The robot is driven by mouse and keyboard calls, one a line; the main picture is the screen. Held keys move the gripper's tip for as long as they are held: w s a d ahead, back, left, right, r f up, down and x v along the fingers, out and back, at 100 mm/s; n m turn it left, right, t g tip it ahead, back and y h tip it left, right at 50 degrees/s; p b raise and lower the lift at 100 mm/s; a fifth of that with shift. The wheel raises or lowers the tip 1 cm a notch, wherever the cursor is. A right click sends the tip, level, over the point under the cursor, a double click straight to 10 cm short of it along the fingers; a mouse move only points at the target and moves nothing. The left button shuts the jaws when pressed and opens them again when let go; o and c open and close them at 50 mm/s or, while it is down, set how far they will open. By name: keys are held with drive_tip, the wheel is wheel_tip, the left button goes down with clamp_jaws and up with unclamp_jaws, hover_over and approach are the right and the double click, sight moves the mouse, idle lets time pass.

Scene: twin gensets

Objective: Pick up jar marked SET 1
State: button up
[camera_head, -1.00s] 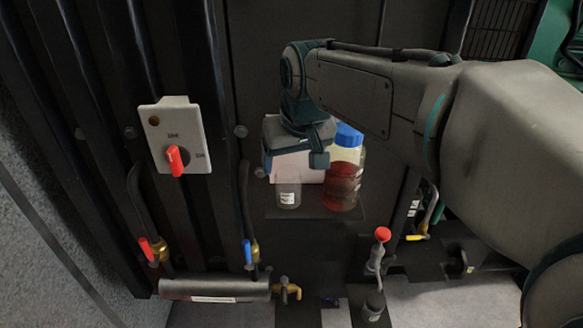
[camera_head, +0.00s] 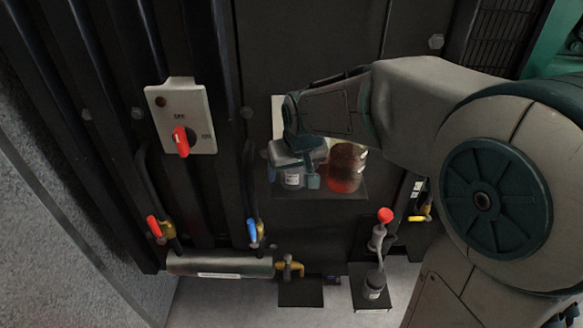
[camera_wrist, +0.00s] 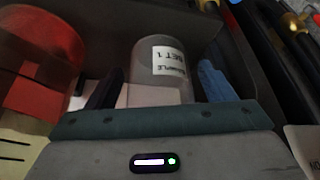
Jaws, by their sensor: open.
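The jar marked SET 1 is a small clear jar with a white label; in the wrist view the jar (camera_wrist: 165,75) shows its "SAMPLE SET 1" label upside down. In the head view the jar (camera_head: 292,181) stands on a dark shelf (camera_head: 318,192), its upper part hidden by my gripper. My gripper (camera_head: 297,170) is open over it. In the wrist view the jar stands between the two fingers of my gripper (camera_wrist: 158,88), with a gap seen on the left. I cannot tell whether either finger touches it.
A large container of red liquid (camera_head: 346,168) stands close to the right of the jar, and at the left in the wrist view (camera_wrist: 38,50). Left are a red-handled switch box (camera_head: 181,118) and valves with red (camera_head: 154,227) and blue (camera_head: 252,231) handles. A red-knobbed lever (camera_head: 385,216) stands lower right.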

drive_tip(key=c, duration=1.1)
drive_tip(key=shift+o, duration=0.2)
drive_tip(key=shift+r, duration=0.1)
